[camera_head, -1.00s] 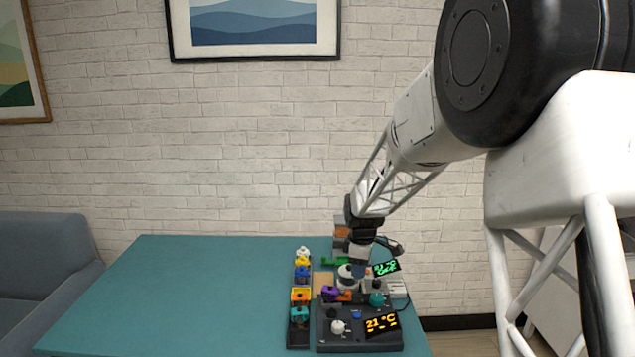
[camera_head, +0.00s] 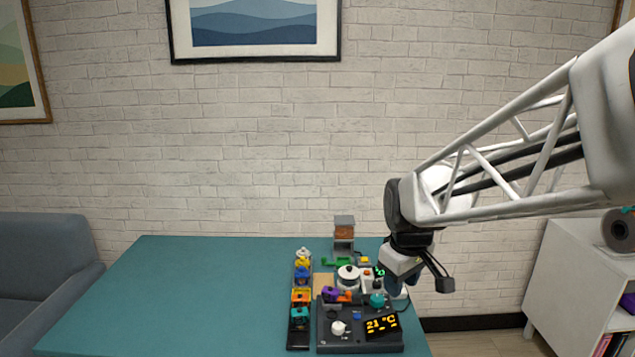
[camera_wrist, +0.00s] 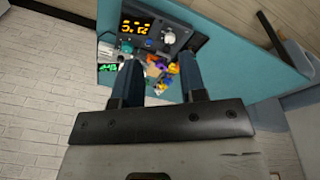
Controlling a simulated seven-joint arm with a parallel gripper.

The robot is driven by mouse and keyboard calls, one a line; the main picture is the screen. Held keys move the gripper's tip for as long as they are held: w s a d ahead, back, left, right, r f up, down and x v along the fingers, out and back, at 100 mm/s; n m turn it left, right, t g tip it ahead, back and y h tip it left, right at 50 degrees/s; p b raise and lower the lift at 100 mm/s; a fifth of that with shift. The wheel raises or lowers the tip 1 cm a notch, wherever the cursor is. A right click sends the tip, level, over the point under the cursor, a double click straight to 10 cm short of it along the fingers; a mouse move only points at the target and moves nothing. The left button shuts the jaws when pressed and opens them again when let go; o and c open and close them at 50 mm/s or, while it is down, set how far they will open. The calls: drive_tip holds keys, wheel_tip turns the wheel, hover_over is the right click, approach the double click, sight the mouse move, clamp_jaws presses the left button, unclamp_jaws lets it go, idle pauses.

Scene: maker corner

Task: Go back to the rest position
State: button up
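My gripper (camera_head: 396,284) hangs at the right edge of the teal table (camera_head: 200,285), above and beside the small devices there. In the wrist view my gripper (camera_wrist: 160,62) shows two dark blue fingers set apart, with nothing held between them. The table and its devices show beyond the fingertips. The gripper covers part of a small green display in the head view.
A dark panel (camera_head: 345,344) with a yellow "21 °C" display (camera_head: 382,324) stands at the table's right front. Beside it are a tray of coloured pieces (camera_head: 298,336), a white pot (camera_head: 348,277) and a grey-orange stand (camera_head: 344,231). The table's left is clear. A white shelf (camera_head: 565,270) stands right.

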drive_tip(key=s+d+m+t, duration=0.1)
drive_tip(key=s+m, duration=0.6)
drive_tip(key=s, duration=1.4)
drive_tip(key=shift+s+d+r, duration=0.2)
drive_tip(key=shift+s+d, duration=0.05)
drive_tip(key=shift+d, duration=0.3)
drive_tip(key=shift+o, duration=0.3)
idle(0.3)
